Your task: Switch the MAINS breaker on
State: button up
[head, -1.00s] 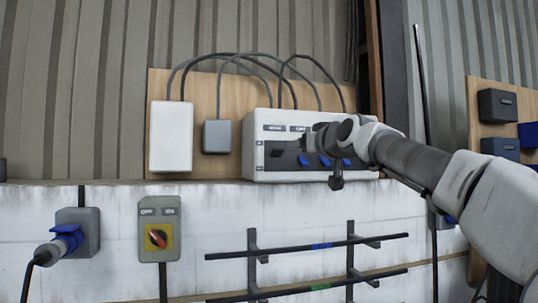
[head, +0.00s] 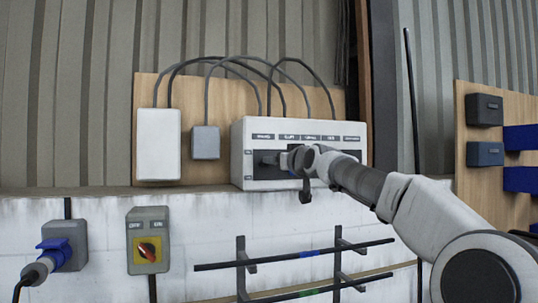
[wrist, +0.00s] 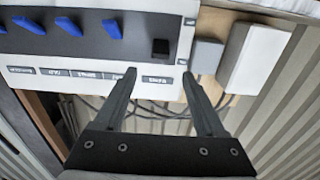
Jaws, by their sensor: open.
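The breaker box (head: 240,152) is a white case with a dark front and a row of labels, mounted against a wooden board. In the wrist view it shows upside down, with several blue levers (wrist: 113,28) and one black lever (wrist: 160,47) at the end of the row. The label beside the black lever (wrist: 158,80) looks like MAINS but is blurred. My gripper (wrist: 159,76) is open and empty, its fingertips either side of that label and short of the black lever in the picture. In the head view my gripper (head: 275,160) is in front of the box and hides most levers.
A white box (head: 158,145) and a small grey box (head: 206,142) are left of the breaker box, with cables looping above. Below are a rotary switch (head: 148,250), a blue plug (head: 54,245) and dark rails (head: 290,258). A second board (head: 470,185) stands right.

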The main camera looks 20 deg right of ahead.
jog(key=w+p, duration=0.5)
jog(key=w, duration=0.4)
jog(key=shift+w, duration=0.1)
grip_shut()
dwell(0.4)
